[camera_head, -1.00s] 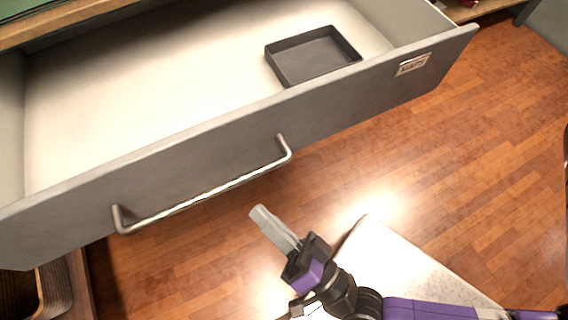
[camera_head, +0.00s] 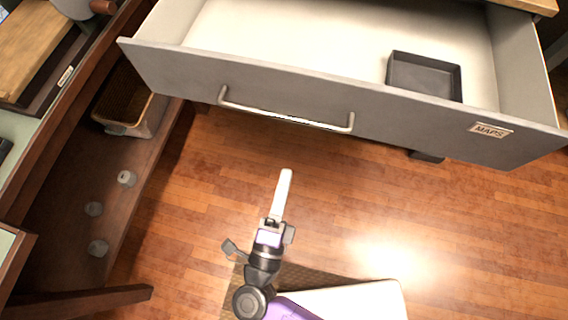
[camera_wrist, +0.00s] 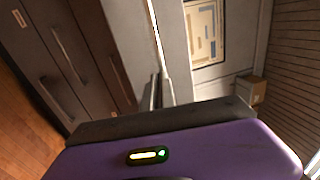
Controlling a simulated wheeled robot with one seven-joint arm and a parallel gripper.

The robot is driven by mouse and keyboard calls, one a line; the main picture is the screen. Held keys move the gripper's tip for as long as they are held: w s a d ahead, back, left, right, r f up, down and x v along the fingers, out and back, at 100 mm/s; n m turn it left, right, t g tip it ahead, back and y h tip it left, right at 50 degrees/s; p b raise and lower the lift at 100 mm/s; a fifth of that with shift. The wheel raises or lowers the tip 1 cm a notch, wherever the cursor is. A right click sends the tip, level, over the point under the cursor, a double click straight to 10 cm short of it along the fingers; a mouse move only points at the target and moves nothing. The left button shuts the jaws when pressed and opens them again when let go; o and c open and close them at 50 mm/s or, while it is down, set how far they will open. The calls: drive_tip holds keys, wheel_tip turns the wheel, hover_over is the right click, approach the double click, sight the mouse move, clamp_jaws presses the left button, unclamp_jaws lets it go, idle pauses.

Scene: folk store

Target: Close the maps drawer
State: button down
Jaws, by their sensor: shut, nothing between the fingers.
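The maps drawer (camera_head: 400,120) is grey and pulled open, with a "MAPS" label (camera_head: 491,130) at the right of its front. Its bar handle (camera_head: 285,117) runs along the left half of the front. A dark shallow tray (camera_head: 425,77) lies inside the drawer at the right. My gripper (camera_head: 285,175) is shut and empty. In the head view it shows below the handle, apart from the drawer front and pointing towards it. In the wrist view, the fingers (camera_wrist: 158,92) show beyond the purple wrist housing; what they face there is hard to tell.
A dark wooden unit (camera_head: 150,170) with a lower shelf stands at the left, holding a basket (camera_head: 125,97) and several small grey round items (camera_head: 127,178). The wooden floor (camera_head: 450,220) in front of the drawer is clear.

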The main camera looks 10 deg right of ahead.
drive_tip(key=x, duration=1)
drive_tip(key=shift+p, duration=0.45)
drive_tip(key=shift+w, duration=0.15)
